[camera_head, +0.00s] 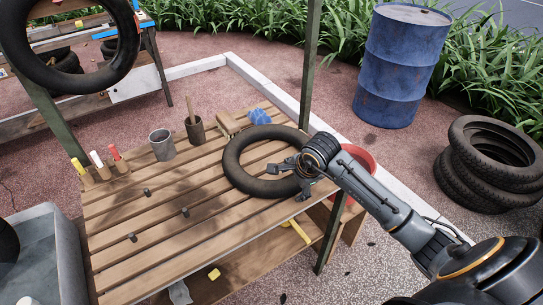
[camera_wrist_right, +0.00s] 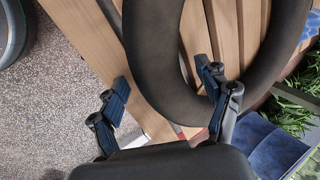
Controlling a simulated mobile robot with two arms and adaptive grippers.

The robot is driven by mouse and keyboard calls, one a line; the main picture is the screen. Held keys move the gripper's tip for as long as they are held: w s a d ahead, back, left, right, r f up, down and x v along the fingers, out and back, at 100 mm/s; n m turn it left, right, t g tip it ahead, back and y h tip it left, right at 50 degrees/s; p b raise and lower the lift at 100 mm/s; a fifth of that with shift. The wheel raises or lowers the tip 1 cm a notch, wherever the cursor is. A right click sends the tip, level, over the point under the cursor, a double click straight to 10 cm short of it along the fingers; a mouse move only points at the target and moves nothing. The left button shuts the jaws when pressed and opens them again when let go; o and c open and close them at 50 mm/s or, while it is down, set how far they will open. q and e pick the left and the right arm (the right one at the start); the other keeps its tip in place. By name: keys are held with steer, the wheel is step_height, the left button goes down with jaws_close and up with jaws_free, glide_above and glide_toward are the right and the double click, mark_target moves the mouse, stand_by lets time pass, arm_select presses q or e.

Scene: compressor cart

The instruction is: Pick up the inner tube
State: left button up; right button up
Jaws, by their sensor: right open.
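The inner tube (camera_head: 233,163), a thick black ring, lies flat on the slatted wooden table (camera_head: 150,225), towards its right end. My right gripper (camera_head: 285,180) is open at the tube's near right side. In the right wrist view, the near part of the tube (camera_wrist_right: 155,65) shows between the spread fingers of the gripper (camera_wrist_right: 165,85). One finger is outside the ring and the other is at its inner edge. I cannot tell whether either finger touches the rubber. My left gripper is not in view.
A grey cup (camera_head: 162,145), a brown cup with a brush (camera_head: 195,131), a blue cloth (camera_head: 260,116) and colored markers (camera_head: 97,159) stand at the table's back. A red bucket (camera_head: 358,165) is beside the table. A post (camera_head: 309,65) rises behind the tube. Another black ring (camera_head: 129,45) hangs upper left.

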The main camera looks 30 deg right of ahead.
steer(key=shift+w+f, duration=0.1)
steer(key=shift+f, duration=0.1)
steer(key=shift+r, duration=0.1)
steer(key=c, duration=1.2)
